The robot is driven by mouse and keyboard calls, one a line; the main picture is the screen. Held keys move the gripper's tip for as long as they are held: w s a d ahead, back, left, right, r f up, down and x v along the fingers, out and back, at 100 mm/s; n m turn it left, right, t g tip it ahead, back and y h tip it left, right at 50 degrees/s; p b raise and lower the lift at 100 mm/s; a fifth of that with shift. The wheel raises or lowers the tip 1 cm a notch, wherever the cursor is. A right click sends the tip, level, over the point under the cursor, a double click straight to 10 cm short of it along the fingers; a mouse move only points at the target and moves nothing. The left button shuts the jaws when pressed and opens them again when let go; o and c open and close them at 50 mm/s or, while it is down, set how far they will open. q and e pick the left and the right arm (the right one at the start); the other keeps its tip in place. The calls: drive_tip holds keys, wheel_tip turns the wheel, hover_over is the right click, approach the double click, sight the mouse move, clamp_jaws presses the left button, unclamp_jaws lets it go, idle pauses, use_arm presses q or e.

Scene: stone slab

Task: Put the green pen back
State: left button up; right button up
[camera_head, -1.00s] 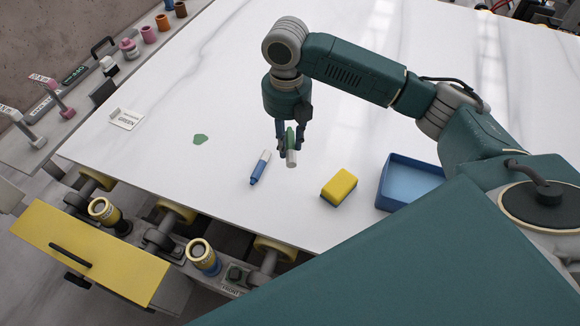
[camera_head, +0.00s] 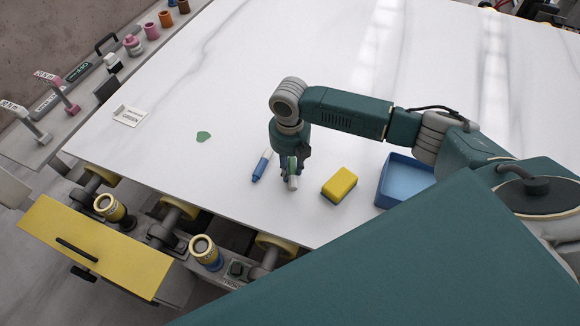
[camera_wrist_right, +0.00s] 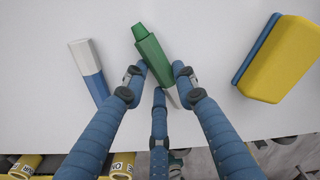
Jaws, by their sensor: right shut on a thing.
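My right gripper (camera_head: 290,168) is shut on the green pen (camera_head: 292,166), close over the slab near its front edge. In the right wrist view the fingers (camera_wrist_right: 158,76) close around the pen (camera_wrist_right: 152,52), its green end pointing away and its white part mostly hidden between them. I cannot tell whether the pen touches the slab. A blue and white pen (camera_head: 262,165) lies just left of the gripper, and shows left of the fingers in the wrist view (camera_wrist_right: 89,70). A small card reading GREEN (camera_head: 129,116) lies at the slab's left. My left gripper is not in view.
A yellow and blue sponge (camera_head: 339,184) lies right of the gripper, with a blue open tray (camera_head: 381,190) beyond it. A flat green patch (camera_head: 203,136) marks the slab at left. The slab's middle and back (camera_head: 240,60) are clear.

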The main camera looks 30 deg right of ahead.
sight(290, 171)
drive_tip(key=o, duration=1)
drive_tip(key=shift+f, duration=0.1)
wheel_tip(290, 171, up, 12)
drive_tip(key=shift+w+r+b, duration=0.1)
drive_tip(key=shift+r+b, duration=0.05)
drive_tip(key=shift+b, duration=0.65)
